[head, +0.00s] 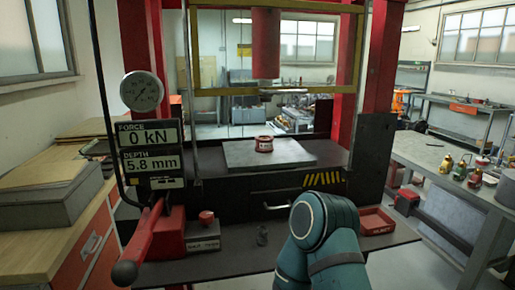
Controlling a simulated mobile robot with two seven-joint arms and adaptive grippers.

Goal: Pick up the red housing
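A small round red part, which looks like the red housing (264,145), sits on the grey plate (240,154) of the press bed, below the red ram. It looks ring-shaped with a pale band or marking; details are too small to tell. A teal arm link of mine rises at the bottom centre, in front of the lower shelf. No gripper fingers show in the head view, and nothing is seen touching the red housing.
The red press ram (265,45) hangs above the plate. A gauge (141,91) and a display (150,149) reading 0 kN and 5.8 mm stand left, above a red lever (147,240). A red tray (376,220) lies right on the shelf. A cluttered workbench (430,150) stands right.

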